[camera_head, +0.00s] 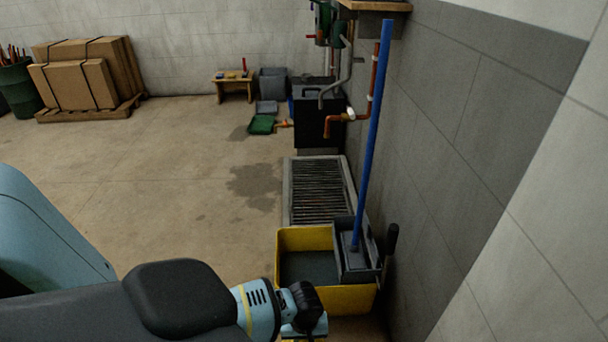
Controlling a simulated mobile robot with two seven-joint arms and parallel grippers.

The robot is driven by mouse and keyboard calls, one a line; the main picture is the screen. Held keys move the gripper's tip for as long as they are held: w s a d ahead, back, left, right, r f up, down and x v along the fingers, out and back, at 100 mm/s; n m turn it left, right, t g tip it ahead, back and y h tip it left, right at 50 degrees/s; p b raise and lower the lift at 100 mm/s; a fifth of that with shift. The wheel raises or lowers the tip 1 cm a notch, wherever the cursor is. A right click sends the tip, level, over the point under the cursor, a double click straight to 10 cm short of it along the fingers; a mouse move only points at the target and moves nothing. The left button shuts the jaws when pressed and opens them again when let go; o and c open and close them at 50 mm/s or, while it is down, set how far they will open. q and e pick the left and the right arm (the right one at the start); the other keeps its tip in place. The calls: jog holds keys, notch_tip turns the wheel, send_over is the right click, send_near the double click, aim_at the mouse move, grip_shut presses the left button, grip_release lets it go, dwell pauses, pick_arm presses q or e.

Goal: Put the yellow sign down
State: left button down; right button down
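My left arm comes in from the left, and its wrist and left gripper (304,327) are at the bottom edge of the head view. The fingertips are cut off by the frame, so I cannot see whether they are open or shut. A small sliver of yellow shows under the gripper at the very bottom edge; I cannot tell whether it is the yellow sign. No whole yellow sign is visible. My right gripper is out of view.
A yellow mop bucket (303,238) with a grey wringer and blue-handled mop (374,130) stands just beyond the gripper, by the right wall. A floor grate (287,190) lies behind it. Strapped boxes (75,85) stand back left. The middle floor is clear, with damp patches.

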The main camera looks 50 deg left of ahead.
pick_arm(q)
jog(key=c, duration=1.2)
grip_release()
notch_tip(320, 180, up, 12)
jog(key=p, duration=0.3)
jog(key=shift+f, duration=0.25)
jog(key=shift+r+p, duration=0.3)
jog(key=shift+r, duration=0.05)
